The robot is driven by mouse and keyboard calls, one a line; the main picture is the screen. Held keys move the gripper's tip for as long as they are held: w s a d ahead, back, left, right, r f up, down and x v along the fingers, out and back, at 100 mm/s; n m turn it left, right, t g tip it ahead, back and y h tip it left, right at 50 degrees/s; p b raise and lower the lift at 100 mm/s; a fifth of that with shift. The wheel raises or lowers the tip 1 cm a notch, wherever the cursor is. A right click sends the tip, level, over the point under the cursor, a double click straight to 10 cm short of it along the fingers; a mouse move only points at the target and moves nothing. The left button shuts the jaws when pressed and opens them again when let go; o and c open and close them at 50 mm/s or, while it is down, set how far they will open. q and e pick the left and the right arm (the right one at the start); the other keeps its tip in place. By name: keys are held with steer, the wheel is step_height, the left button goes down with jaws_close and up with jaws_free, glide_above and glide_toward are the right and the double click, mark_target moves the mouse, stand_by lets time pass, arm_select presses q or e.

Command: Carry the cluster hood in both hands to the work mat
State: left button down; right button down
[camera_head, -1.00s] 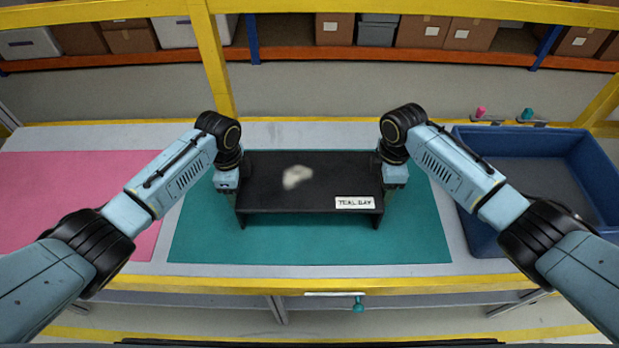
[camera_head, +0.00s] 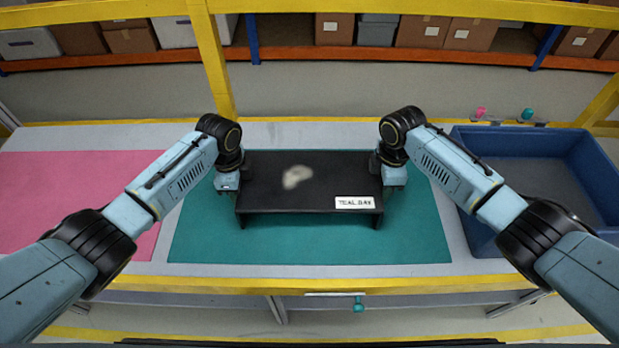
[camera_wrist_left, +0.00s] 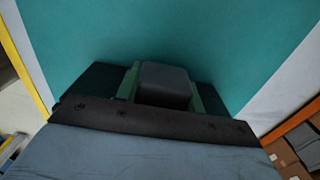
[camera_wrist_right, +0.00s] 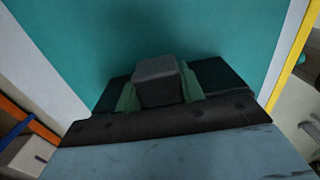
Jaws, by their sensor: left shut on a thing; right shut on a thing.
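The cluster hood (camera_head: 320,185) is a black, flat-topped piece with short legs, a pale smudge on top and a white label at its front right. It appears level over the teal work mat (camera_head: 310,250); whether its legs touch the mat I cannot tell. My left gripper (camera_head: 229,188) is at its left end and my right gripper (camera_head: 394,187) at its right end. In the left wrist view, green fingers are shut on a dark grey block (camera_wrist_left: 165,85) of the hood. The right wrist view shows the same grip on a block (camera_wrist_right: 157,82) at the other end.
A pink mat (camera_head: 70,200) lies at the left of the grey table. A blue bin (camera_head: 475,215) stands at the right, close to my right arm. A yellow post (camera_head: 217,65) rises behind the table. Small pink and teal pieces (camera_head: 527,115) sit behind the bin.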

arm_select(q)
steer(key=shift+r, duration=0.1)
